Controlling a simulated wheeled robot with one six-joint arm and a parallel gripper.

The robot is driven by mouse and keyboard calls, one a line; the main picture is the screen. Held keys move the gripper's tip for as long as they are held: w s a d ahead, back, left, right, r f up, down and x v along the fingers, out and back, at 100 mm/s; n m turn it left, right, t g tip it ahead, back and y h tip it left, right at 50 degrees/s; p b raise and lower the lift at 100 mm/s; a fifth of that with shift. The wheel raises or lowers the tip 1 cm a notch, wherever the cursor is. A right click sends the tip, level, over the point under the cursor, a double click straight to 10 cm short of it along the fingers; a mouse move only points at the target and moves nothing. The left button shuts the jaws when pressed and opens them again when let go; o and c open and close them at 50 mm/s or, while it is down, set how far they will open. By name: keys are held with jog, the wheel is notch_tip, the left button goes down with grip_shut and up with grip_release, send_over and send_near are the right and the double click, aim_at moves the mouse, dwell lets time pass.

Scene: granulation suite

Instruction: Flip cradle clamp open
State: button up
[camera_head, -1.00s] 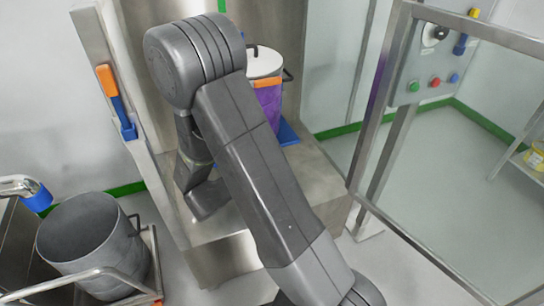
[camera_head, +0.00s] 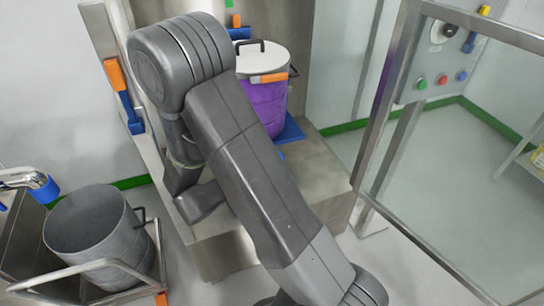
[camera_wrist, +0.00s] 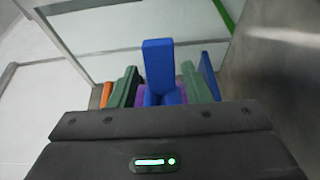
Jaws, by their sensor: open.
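In the wrist view a blue upright lever (camera_wrist: 158,65), likely the cradle clamp, stands between the two greenish fingers of my gripper (camera_wrist: 161,86). My gripper is open, with a finger on each side of the lever; I cannot tell whether either touches it. A purple surface shows low behind the lever. In the head view a purple drum (camera_head: 266,102) with a white lid (camera_head: 262,57) and an orange band stands on a blue base (camera_head: 291,131). My arm hides my gripper and part of the drum's left side there.
A grey steel bin (camera_head: 92,235) sits in a rail frame at lower left. An orange-and-blue handle (camera_head: 122,92) is on the steel column. A framed clear panel (camera_head: 450,150) stands at right, with a button box (camera_head: 440,65) behind it.

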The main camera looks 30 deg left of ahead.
jog(key=v, duration=0.9)
jog(key=shift+s+p, duration=0.3)
jog(key=shift+p, duration=0.1)
jog(key=shift+a, duration=0.1)
